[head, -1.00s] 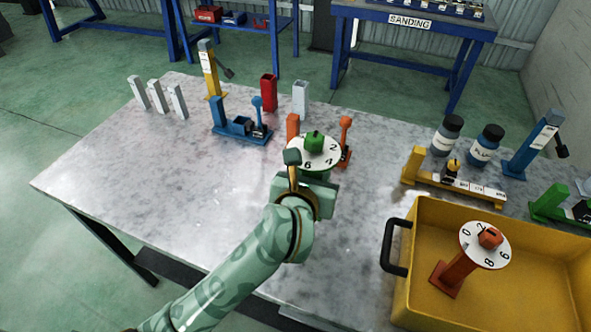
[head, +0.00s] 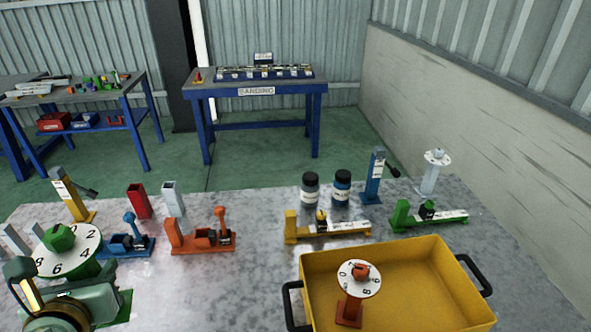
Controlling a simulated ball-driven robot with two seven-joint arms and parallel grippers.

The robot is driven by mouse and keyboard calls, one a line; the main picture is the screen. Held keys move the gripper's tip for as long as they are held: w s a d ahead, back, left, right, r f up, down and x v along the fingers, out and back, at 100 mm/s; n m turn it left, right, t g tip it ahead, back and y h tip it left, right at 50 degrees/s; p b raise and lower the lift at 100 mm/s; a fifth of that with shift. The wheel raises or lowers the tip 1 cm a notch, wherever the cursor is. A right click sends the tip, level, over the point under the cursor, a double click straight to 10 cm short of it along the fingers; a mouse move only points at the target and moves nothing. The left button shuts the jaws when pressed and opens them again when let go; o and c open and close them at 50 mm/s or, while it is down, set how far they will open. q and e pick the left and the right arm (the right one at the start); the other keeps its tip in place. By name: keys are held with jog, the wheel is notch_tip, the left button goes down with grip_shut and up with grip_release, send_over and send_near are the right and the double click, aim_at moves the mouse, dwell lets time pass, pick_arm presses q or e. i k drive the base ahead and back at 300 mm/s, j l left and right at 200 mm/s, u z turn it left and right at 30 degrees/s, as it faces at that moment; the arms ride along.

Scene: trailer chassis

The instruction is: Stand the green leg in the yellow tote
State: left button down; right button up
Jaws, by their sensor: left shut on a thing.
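My left gripper (head: 55,280) is at the lower left of the head view, shut on the green leg (head: 122,306). The leg has a white numbered disc (head: 85,247) and a green knob (head: 59,238) on top, and a green foot shows low behind the gripper. It looks upright, with its column mostly hidden by the gripper; I cannot tell how high its foot is above the table. The yellow tote (head: 435,285) stands at the lower right, well apart from the gripper. My right gripper is not in view.
An orange leg (head: 349,310) with a numbered disc stands in the tote; the tote's right part is bare. Orange (head: 202,240), yellow (head: 335,229) and green (head: 440,217) clamp fixtures stand behind. Two dark bottles (head: 342,187) and a white leg (head: 431,178) are farther back.

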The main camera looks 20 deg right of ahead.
aim_at(409, 292)
jog(key=k+l+z, duration=0.15)
jog(key=l, duration=1.1)
jog(key=l+z, duration=0.15)
jog(key=l, duration=1.1)
